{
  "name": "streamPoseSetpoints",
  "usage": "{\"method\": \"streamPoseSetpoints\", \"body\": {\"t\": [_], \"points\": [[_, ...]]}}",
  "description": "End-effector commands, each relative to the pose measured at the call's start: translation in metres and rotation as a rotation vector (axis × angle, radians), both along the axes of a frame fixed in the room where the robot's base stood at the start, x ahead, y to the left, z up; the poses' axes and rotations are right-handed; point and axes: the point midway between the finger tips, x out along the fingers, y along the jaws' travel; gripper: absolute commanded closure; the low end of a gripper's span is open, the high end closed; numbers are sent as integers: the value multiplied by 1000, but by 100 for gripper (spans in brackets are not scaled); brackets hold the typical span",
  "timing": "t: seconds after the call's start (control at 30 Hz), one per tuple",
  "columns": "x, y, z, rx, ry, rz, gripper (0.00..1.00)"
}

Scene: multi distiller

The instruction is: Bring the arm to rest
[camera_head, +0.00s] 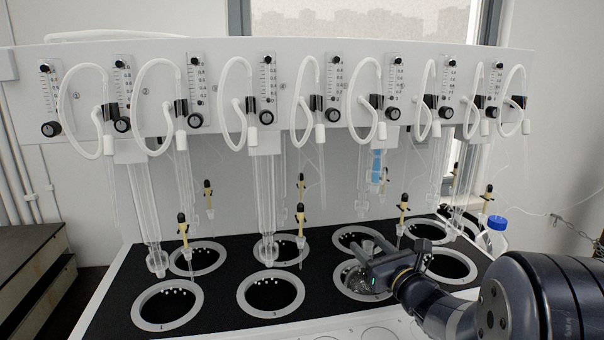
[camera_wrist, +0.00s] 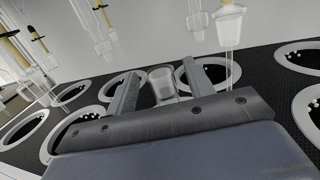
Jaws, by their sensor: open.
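My gripper (camera_head: 374,258) is at the front right of the black heating deck (camera_head: 222,312), over a front-row well. In the wrist view its two grey fingers (camera_wrist: 162,70) stand apart. A clear glass neck (camera_wrist: 162,86) shows between the fingers; I cannot tell whether they touch it. In the head view clear glass (camera_head: 350,276) sits in the well under the gripper, partly hidden by it. My dark arm reaches in from the lower right.
The white distiller panel (camera_head: 225,90) stands behind with several tubes and flow meters. Clear glass columns (camera_head: 264,195) and yellow probes (camera_head: 183,230) hang over the deck. Several ringed wells (camera_head: 168,305) look empty of flasks. A blue-capped bottle (camera_head: 497,224) stands at right.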

Motion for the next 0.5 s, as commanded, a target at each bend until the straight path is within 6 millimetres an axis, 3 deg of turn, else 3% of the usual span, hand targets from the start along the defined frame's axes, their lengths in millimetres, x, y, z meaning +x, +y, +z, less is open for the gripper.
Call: {"method": "streamPoseSetpoints", "body": {"t": [0.5], "points": [[0,0,55,0,0,1,50]]}}
